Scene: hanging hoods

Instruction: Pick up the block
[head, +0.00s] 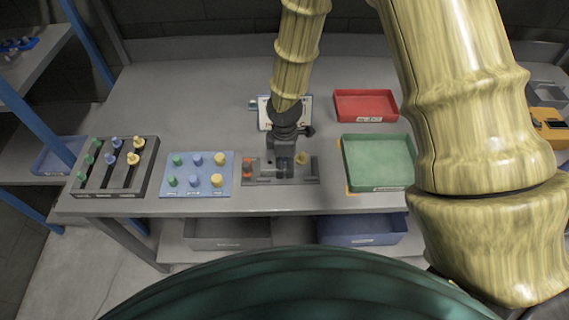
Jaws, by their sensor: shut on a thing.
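My gripper (285,168) points down over a low grey fixture (312,178) near the front middle of the table. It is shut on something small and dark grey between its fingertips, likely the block. The fingers and the dark fixture hide most of it, so I cannot tell its shape or whether it touches the fixture.
Orange pieces (248,167) and a yellowish piece (302,158) flank the gripper. A blue board with knobs (197,187) and a slotted dark rack (148,176) stand left. A green tray (376,187) and red tray (365,119) stand right. A white panel (264,115) stands behind. The back left is clear.

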